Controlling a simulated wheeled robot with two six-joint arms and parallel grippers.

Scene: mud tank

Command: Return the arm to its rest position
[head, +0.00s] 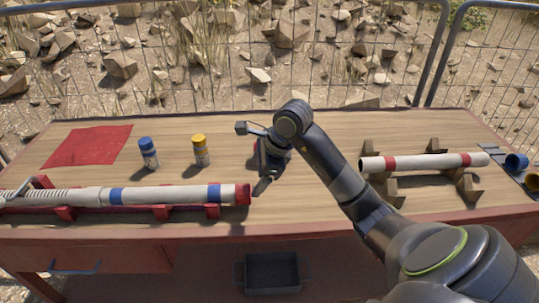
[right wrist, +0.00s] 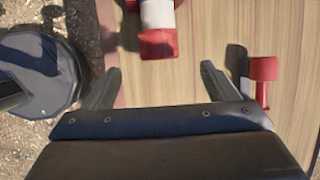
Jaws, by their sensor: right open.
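My right arm reaches in from the lower right in the head view, and its gripper (head: 255,160) hangs over the middle of the table. In the right wrist view the gripper (right wrist: 160,70) has its fingers wide apart, with nothing between them. The red end (right wrist: 158,43) of a banded white tube lies beyond the fingertips, apart from them. The whole tube (head: 165,195) lies in red cradles at the left in the head view. My left gripper is not in view.
A white pipe with red bands (head: 425,162) rests on wooden supports at the right. A blue-capped bottle (head: 149,155), a yellow-capped bottle (head: 200,152) and a red cloth (head: 88,146) are on the table (head: 320,210). A small red item (right wrist: 263,69) lies right of the fingers. A wire fence stands behind.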

